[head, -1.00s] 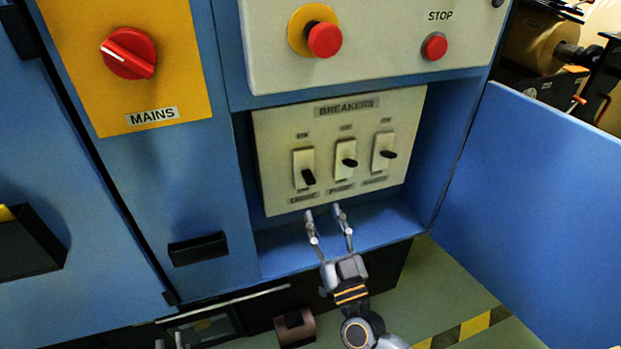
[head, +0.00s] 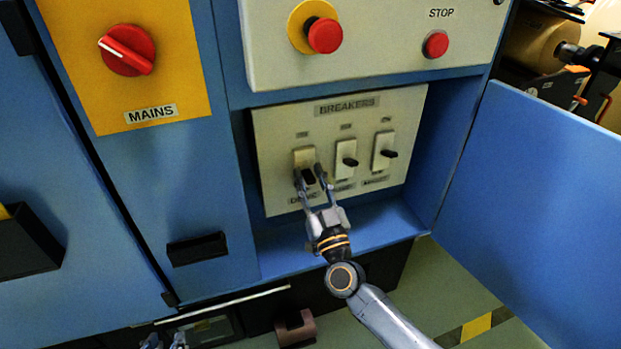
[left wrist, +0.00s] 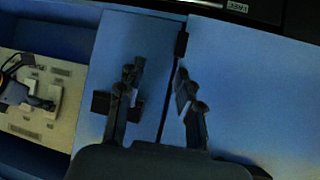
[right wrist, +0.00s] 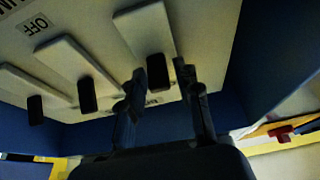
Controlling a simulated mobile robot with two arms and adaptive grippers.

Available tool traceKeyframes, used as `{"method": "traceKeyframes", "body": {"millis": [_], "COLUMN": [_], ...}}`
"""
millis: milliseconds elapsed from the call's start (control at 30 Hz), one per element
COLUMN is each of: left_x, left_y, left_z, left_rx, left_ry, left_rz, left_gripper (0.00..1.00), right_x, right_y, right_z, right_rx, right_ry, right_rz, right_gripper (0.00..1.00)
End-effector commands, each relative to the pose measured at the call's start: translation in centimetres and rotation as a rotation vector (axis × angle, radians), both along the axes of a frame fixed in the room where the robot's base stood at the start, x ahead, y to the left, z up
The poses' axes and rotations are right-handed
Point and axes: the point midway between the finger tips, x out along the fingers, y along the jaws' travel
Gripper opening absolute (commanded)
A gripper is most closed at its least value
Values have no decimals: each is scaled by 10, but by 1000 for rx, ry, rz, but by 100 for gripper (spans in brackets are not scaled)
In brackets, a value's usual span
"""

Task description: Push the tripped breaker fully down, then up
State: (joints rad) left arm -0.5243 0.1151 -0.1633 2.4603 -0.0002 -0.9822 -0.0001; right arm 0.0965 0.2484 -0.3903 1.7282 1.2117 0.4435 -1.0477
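The breaker panel (head: 335,110) is pale, with three white breakers bearing black levers. The left breaker's lever (head: 308,177) sits lower on its plate than the middle lever (head: 350,162) and right lever (head: 391,154). My right gripper (head: 309,174) is open at the left breaker, its fingertips either side of that lever. In the right wrist view the lever (right wrist: 157,72) shows between the spread fingers; contact cannot be told. My left gripper (head: 165,341) is at the bottom edge of the head view; the left wrist view shows its fingers (left wrist: 158,75) apart and empty.
The panel is recessed in a blue cabinet, with a ledge (head: 390,228) below and an open blue door (head: 540,200) at right. A red mains knob (head: 127,50), a red mushroom button (head: 324,36) and a red stop button (head: 436,44) are above.

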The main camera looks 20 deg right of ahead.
Motion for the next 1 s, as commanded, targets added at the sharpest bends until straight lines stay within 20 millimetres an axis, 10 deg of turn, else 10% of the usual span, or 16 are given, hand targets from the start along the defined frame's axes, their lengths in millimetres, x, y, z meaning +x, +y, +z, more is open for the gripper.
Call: {"method": "traceKeyframes", "body": {"millis": [133,367,1000], "left_x": [0,4,47], "left_y": [0,-2,-34], "left_z": [0,3,141], "left_rx": [0,-7,-205], "left_ry": [0,-30,-832], "left_rz": [0,-2,-52], "left_gripper": [36,36,36], "right_x": [0,0,0], "right_y": [0,0,0], "right_z": [0,-1,-8], "right_rx": [0,0,4], "right_ry": [0,-5,-109], "right_rz": [0,0,-2], "right_gripper": [0,0,0]}}
